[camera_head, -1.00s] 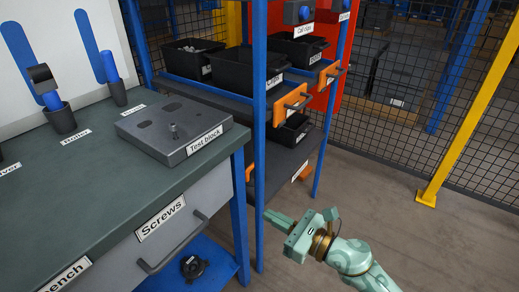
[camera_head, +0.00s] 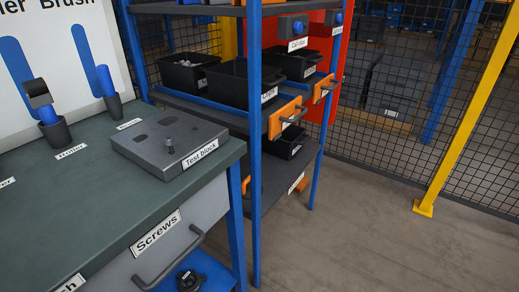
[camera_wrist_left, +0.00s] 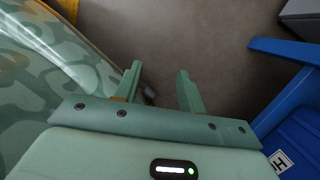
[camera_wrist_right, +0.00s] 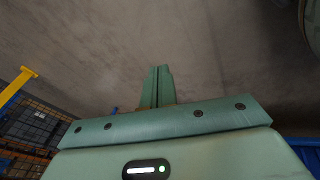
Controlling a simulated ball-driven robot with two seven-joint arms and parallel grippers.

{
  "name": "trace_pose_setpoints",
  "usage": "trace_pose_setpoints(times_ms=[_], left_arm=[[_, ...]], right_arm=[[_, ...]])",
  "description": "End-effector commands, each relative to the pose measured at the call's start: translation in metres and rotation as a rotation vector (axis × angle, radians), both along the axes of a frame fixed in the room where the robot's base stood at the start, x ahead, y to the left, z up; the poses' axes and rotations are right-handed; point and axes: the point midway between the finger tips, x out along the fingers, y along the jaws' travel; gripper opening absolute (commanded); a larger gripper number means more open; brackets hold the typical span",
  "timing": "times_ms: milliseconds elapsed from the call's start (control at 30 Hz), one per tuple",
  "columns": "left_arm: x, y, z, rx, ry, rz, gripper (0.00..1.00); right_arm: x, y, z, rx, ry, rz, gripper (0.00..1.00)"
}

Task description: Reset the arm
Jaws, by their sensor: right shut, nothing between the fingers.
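Neither arm shows in the head view now. In the left wrist view my left gripper (camera_wrist_left: 160,88) has its two fingers apart with nothing between them; bare floor lies beyond. My own camouflage-patterned body part fills the left of that view. In the right wrist view my right gripper (camera_wrist_right: 157,72) has its fingers together, with nothing held, against the grey floor.
A workbench (camera_head: 95,210) bears a test block (camera_head: 165,142) and tools in holders. A blue-framed shelf (camera_head: 256,150) holds black bins (camera_head: 240,88). A yellow post (camera_head: 460,120) and mesh fence (camera_head: 395,150) stand behind. Floor (camera_head: 360,235) at right is clear.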

Motion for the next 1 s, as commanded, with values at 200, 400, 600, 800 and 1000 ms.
trace_pose_setpoints(times_ms=[200,400,600,800,1000], left_arm=[[0.0,0.0,0.0,0.0,0.0,0.0,0.4],[0.0,0.0,0.0,0.0,0.0,0.0,0.4],[0.016,-0.006,0.037,-0.01,-0.057,0.022,0.4],[0.032,-0.017,0.092,-0.032,-0.125,0.063,0.4],[0.04,-0.028,0.142,-0.053,-0.172,0.1,0.4]], right_arm=[[-0.179,-0.007,-0.027,0.026,0.303,-0.206,0.0],[-0.3,-0.003,-0.017,0.02,0.474,-0.267,0.0],[-0.323,0.006,0.028,0.04,0.47,-0.286,0.0],[-0.308,0.017,0.084,0.08,0.406,-0.317,0.0],[-0.299,0.027,0.134,0.115,0.359,-0.346,0.0]])
